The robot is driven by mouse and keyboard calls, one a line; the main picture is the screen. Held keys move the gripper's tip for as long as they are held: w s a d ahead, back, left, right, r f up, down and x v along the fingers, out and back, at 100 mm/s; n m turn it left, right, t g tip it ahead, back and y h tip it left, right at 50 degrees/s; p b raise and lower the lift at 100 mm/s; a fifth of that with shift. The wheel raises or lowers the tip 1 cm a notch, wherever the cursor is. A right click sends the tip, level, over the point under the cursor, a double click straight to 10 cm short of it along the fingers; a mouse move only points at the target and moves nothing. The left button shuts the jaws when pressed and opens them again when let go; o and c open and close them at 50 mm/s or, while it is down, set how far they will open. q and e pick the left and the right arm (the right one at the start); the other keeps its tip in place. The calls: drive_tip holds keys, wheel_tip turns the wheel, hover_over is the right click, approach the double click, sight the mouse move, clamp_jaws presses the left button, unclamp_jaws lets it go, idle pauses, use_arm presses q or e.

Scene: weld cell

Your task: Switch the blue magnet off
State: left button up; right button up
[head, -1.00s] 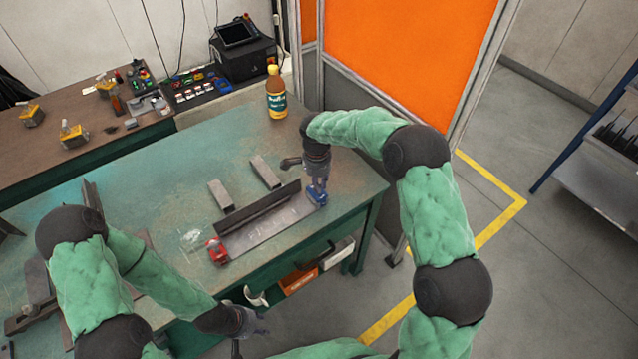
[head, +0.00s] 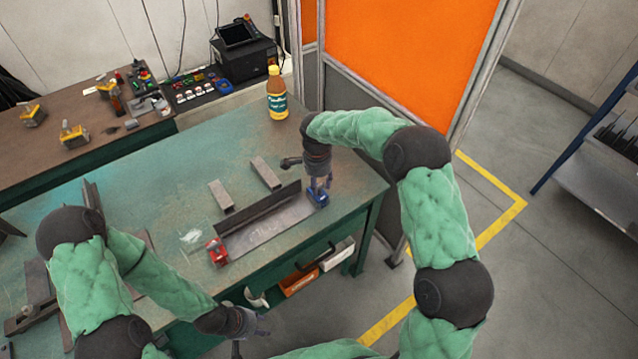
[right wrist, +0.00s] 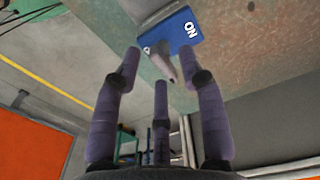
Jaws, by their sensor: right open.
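The blue magnet (head: 318,199) sits at the right end of a steel plate on the green table. In the right wrist view, the blue magnet (right wrist: 186,27) shows a white "ON" label and a grey lever (right wrist: 164,68) sticking out from it. My right gripper (head: 318,184) points down just above the magnet. In the right wrist view, its fingers (right wrist: 163,72) are open and spread around the lever; I cannot tell if any finger touches it. My left gripper (head: 256,326) hangs in front of the table, away from the magnet; its jaws are too small to read.
A red magnet (head: 217,252) is at the left end of the plate (head: 262,226), with an upright steel strip along it. Two steel bars (head: 221,196) lie behind. A bottle (head: 277,95) stands at the table's back edge. The table's right corner is bare.

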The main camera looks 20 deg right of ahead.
sight(318, 187)
wheel_tip(318, 187, up, 12)
drive_tip(key=shift+a+f, duration=0.15)
drive_tip(key=shift+a, duration=0.1)
drive_tip(key=shift+f, duration=0.1)
idle(0.5)
